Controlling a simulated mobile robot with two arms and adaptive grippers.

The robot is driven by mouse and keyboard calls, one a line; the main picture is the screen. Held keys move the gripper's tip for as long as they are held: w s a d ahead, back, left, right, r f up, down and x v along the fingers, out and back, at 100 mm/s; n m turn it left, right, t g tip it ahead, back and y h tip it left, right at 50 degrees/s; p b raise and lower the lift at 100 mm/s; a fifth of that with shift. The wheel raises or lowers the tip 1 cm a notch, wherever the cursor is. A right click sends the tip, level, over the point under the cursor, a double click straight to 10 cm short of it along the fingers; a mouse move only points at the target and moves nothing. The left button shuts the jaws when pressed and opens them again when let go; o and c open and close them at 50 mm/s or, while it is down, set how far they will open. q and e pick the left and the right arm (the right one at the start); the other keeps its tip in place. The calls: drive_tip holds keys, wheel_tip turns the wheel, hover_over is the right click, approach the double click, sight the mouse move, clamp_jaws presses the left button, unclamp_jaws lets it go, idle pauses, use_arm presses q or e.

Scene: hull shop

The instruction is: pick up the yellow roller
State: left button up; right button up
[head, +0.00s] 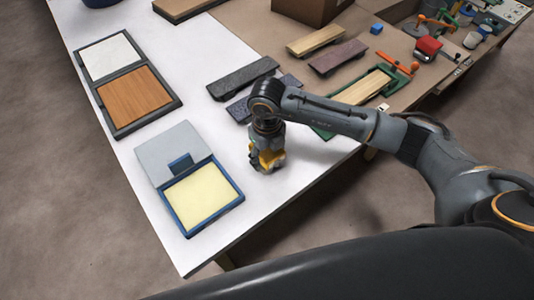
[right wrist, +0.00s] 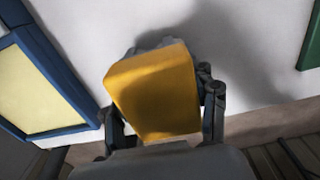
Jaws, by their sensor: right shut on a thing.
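The yellow roller (right wrist: 155,88) fills the middle of the right wrist view, with a finger on each side of it. My right gripper (head: 266,160) points down over the white table near its right edge, shut on the roller. In the head view only small yellow parts show around the fingers, and the gripper hides most of it. I cannot tell whether the roller touches the table. My left gripper is not in view.
A blue-framed tray (head: 212,220) with a pale yellow inside lies left of the gripper. A dark-framed case (head: 119,131) lies farther back. Dark grey blocks (head: 243,77) lie behind the gripper. A brown bench (head: 230,17) with wood pieces and tools adjoins the white table (head: 240,236).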

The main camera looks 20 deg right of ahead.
drive_tip(key=shift+r, duration=0.35)
wheel_tip(320, 180, up, 2)
drive_tip(key=shift+w+r, duration=0.1)
drive_tip(key=shift+r, duration=0.05)
drive_tip(key=s+d+r+b, duration=0.2)
drive_tip(key=s+d+r, duration=0.1)
drive_tip(key=s+r, duration=0.7)
drive_tip(key=s, duration=0.4)
drive_tip(key=shift+w, duration=0.15)
idle(1.5)
